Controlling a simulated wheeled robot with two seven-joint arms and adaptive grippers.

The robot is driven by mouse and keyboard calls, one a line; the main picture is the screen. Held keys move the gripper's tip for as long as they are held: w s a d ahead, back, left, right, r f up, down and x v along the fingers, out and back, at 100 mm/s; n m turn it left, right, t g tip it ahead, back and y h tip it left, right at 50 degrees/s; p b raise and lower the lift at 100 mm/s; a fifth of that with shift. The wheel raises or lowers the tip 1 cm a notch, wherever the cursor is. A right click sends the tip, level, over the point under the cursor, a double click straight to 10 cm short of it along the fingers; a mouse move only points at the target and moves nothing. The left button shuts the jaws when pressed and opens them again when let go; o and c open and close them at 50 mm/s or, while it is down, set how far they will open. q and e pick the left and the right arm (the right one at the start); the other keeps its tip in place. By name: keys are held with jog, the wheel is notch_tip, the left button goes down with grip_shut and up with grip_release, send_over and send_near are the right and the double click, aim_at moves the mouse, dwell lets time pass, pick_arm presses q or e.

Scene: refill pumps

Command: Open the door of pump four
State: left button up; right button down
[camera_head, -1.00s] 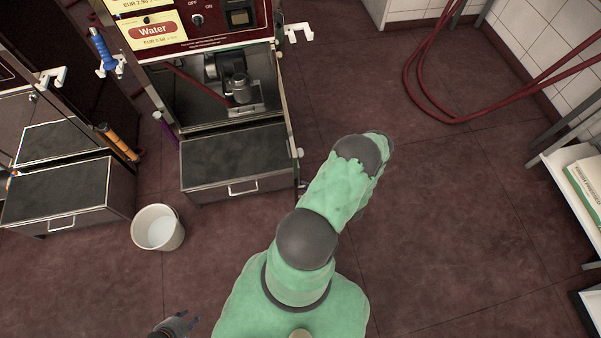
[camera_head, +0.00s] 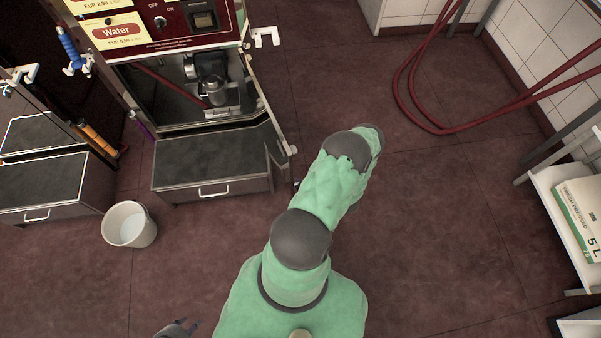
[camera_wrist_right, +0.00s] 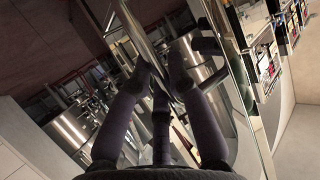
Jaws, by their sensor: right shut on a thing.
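The pump cabinet with the Water label (camera_head: 170,30) stands at the upper left in the head view. Its pump number is not readable. The metal right edge of its glass door (camera_head: 268,105) slants out from the cabinet. In the right wrist view, my right gripper (camera_wrist_right: 160,80) is shut on a slanting metal bar handle (camera_wrist_right: 135,30) beside the glass door panel (camera_wrist_right: 238,70). In the head view my green right arm reaches forward, and its gripper is hidden. My left gripper (camera_head: 180,328) is partly cut off at the bottom edge, its jaw state unclear.
A grey-topped drawer step (camera_head: 211,158) lies below the cabinet, with another unit (camera_head: 40,188) to its left. A white bucket (camera_head: 129,225) stands on the floor. Red hoses (camera_head: 440,128) and a shelf (camera_head: 575,215) are at the right. The floor between is open.

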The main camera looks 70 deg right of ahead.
jog(key=shift+d, duration=0.15)
jog(key=c, duration=1.1)
grip_release()
jog(key=shift+c, duration=0.2)
jog(key=v, duration=1.2)
